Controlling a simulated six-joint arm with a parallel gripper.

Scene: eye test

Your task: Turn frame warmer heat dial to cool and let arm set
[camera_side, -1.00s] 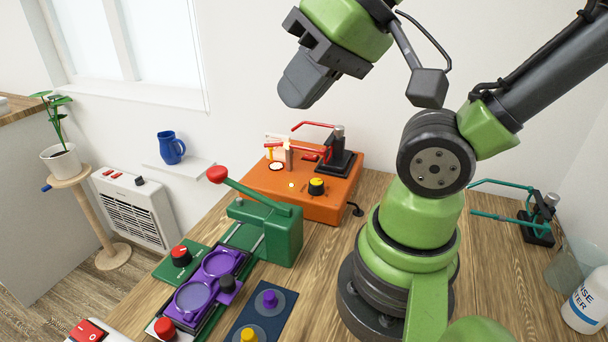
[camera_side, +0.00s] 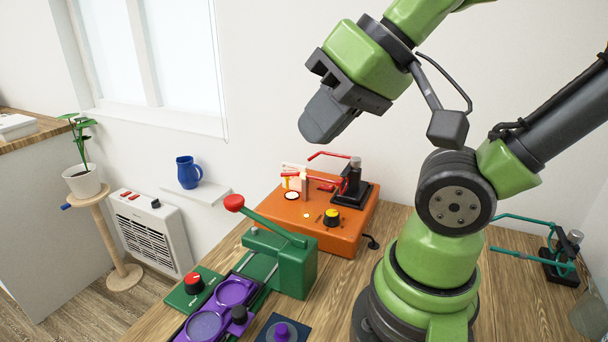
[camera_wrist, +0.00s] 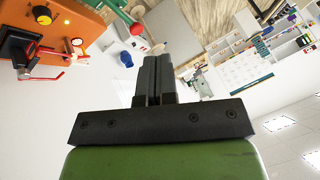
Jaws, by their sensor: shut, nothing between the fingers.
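The frame warmer is an orange box (camera_side: 300,222) at the back of the wooden bench. Its dial, a black knob with a yellow top (camera_side: 332,217), sits on top near the front edge; its pointer is too small to read. A small yellow light (camera_side: 306,215) glows left of the dial. A red spectacle frame with a long arm (camera_side: 327,156) is held by a black stand (camera_side: 354,192) on the box. The dial also shows top left in the wrist view (camera_wrist: 43,14). My gripper (camera_side: 318,128) is shut and empty, in the air above the box, apart from the dial.
A green lever press (camera_side: 285,262) with a red-knobbed handle stands front left of the box. A green panel with a red knob (camera_side: 193,284) and purple rings (camera_side: 232,292) lie nearby. A teal frame on a black stand (camera_side: 556,262) is at right.

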